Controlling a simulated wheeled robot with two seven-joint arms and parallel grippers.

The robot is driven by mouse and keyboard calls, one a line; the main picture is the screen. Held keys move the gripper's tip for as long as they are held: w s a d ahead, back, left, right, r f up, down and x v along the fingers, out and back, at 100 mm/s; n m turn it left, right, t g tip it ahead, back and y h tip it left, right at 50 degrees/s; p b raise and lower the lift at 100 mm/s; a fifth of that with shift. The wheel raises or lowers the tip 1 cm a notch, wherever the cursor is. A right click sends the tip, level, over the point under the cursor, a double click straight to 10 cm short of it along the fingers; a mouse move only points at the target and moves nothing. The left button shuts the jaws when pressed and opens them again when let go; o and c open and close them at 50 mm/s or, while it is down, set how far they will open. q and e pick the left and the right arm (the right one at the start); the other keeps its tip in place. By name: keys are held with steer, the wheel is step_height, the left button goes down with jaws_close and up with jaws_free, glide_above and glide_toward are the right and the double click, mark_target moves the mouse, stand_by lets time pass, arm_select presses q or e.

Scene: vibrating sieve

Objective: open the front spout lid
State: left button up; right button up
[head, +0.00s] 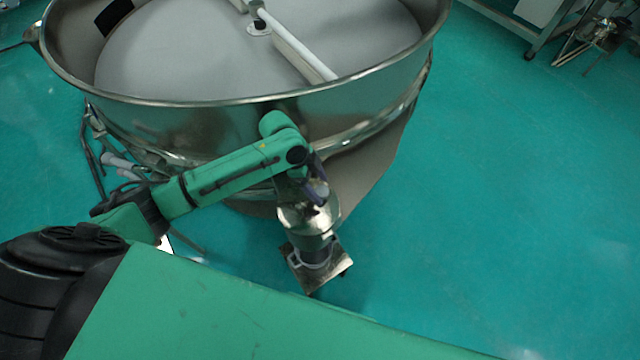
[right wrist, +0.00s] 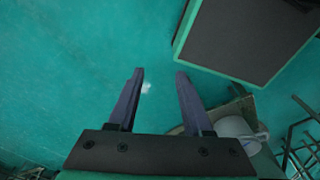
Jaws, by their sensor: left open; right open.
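The vibrating sieve (head: 240,128) is a large round metal drum at the top of the head view. Its front spout (head: 308,222) is a shiny metal piece below the rim, near the middle of the picture. A square metal plate (head: 322,276) shows at the spout's lower end; I cannot tell if it is the lid. My left gripper (head: 317,190), with purple fingers, is open at the upper part of the spout. Whether it touches the spout is unclear. My right gripper (right wrist: 158,72) is open and empty over the green floor in the right wrist view.
A metal frame or table (head: 515,28) stands at the top right of the head view. The green floor (head: 510,200) to the right is clear. In the right wrist view, a dark green-edged panel (right wrist: 245,38) and a white round object (right wrist: 236,131) lie to the right.

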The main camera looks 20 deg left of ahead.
arm_select(q)
steer(key=shift+s+d+f, duration=0.1)
steer(key=shift+d+f, duration=0.05)
steer(key=shift+f, duration=0.15)
steer(key=shift+c, duration=0.3)
jaws_close()
arm_select(e)
steer(key=shift+s, duration=0.75)
steer(key=shift+w, duration=0.15)
